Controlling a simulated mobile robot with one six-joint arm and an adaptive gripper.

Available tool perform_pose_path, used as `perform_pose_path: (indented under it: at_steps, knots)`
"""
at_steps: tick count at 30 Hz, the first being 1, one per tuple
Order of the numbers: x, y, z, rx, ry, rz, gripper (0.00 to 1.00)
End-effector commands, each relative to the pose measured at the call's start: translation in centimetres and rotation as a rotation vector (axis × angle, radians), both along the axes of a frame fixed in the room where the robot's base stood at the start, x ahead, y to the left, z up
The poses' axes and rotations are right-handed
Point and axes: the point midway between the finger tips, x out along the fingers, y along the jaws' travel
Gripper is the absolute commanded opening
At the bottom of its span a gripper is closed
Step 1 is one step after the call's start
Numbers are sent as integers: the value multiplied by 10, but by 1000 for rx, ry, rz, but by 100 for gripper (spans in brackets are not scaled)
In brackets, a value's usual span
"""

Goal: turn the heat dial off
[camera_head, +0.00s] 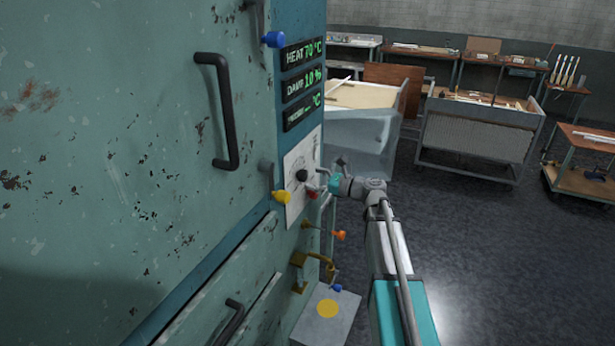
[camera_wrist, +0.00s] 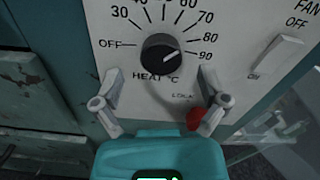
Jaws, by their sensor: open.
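The heat dial (camera_wrist: 161,53) is a round black knob on a white panel (camera_wrist: 235,20), marked OFF at its left and 30 to 90 around it. Its pale pointer line points to the right, roughly between 80 and 90. In the head view the dial (camera_head: 302,175) shows on the cabinet's side panel. My gripper (camera_wrist: 161,76) is open, with one finger to the left and one to the right below the dial. Nothing is between the fingers, and they look apart from the dial. It also shows in the head view (camera_head: 322,180) facing the panel.
A red knob (camera_wrist: 194,119) labelled LOCK sits close to my right finger. A white FAN switch (camera_wrist: 276,55) is at right. Displays (camera_head: 303,53) read HEAT 70 °C. A yellow knob (camera_head: 283,197) and a black door handle (camera_head: 230,110) stick out nearby. Open floor lies to the right.

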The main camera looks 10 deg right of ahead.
Motion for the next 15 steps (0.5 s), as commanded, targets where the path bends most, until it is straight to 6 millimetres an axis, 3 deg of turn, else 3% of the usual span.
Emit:
perform_pose_path:
  at_steps: [6, 15]
  knots:
    - [14, 19, 0, 0, 0, 1, 93]
    - [19, 26, 0, 0, 0, 0, 93]
